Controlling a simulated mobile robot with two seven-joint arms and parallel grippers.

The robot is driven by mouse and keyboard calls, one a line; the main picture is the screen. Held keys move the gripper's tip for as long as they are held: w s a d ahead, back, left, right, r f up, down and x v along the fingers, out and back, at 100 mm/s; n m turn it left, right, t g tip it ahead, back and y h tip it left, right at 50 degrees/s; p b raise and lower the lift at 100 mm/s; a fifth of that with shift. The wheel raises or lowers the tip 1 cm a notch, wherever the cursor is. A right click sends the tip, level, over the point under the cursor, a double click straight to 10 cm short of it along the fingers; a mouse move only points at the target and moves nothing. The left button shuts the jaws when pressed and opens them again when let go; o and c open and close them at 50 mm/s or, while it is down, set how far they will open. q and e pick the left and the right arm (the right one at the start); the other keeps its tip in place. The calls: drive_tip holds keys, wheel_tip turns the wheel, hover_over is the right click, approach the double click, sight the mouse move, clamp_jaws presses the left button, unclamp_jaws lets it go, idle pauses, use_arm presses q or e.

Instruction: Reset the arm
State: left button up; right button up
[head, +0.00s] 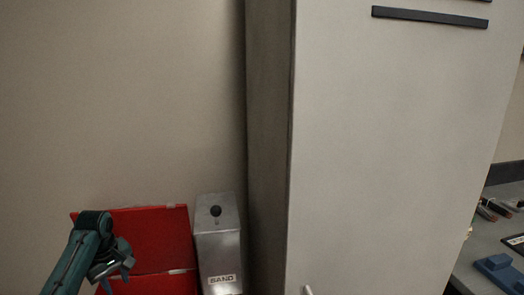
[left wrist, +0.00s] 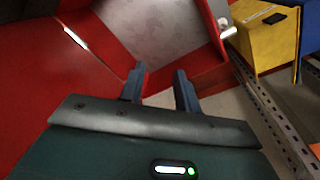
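My left gripper (left wrist: 158,82) shows in the left wrist view with its two dark fingers apart and nothing between them. In the head view the left arm comes in at the lower left, and the left gripper (head: 123,262) is in front of a red cabinet or box (head: 150,232). The fingertips are small there. In the left wrist view, red panels (left wrist: 60,90) surround a pale grey surface (left wrist: 155,25) beyond the fingers. My right gripper is in neither view.
A grey metal box marked SAND (head: 218,250) stands right of the red box. A tall grey cabinet (head: 390,150) fills the right half. A bench (head: 480,262) with a blue object (head: 498,272) is at far right. The wrist view shows a yellow box (left wrist: 268,40) and perforated metal rail (left wrist: 270,110).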

use_arm(q)
drive_tip(key=s+d+f+m+t, duration=0.1)
drive_tip(key=s+d+f+m, duration=0.4)
drive_tip(key=s, duration=0.4)
drive_tip(key=s+d+f+m, duration=0.3)
drive_tip(key=s+d+f, duration=0.2)
drive_tip(key=s+d, duration=0.3)
drive_tip(key=s+d+r+m+t, duration=0.1)
drive_tip(key=s+d+r+m, duration=0.2)
drive_tip(key=s, duration=0.5)
drive_tip(key=s+d+r+m, duration=0.2)
drive_tip(key=s+r, duration=0.1)
drive_tip(key=s, duration=0.5)
drive_tip(key=w+d+f+t+h, duration=0.1)
drive_tip(key=w+d+f+t, duration=0.1)
drive_tip(key=f, duration=0.3)
drive_tip(key=w+d+f+t+h, duration=0.2)
drive_tip(key=w+d+f+t, duration=0.1)
drive_tip(key=f+t, duration=0.1)
drive_tip(key=shift+w+d+f+m+t, duration=0.2)
drive_tip(key=shift+f+m+t, duration=0.15)
drive_tip(key=shift+f, duration=0.4)
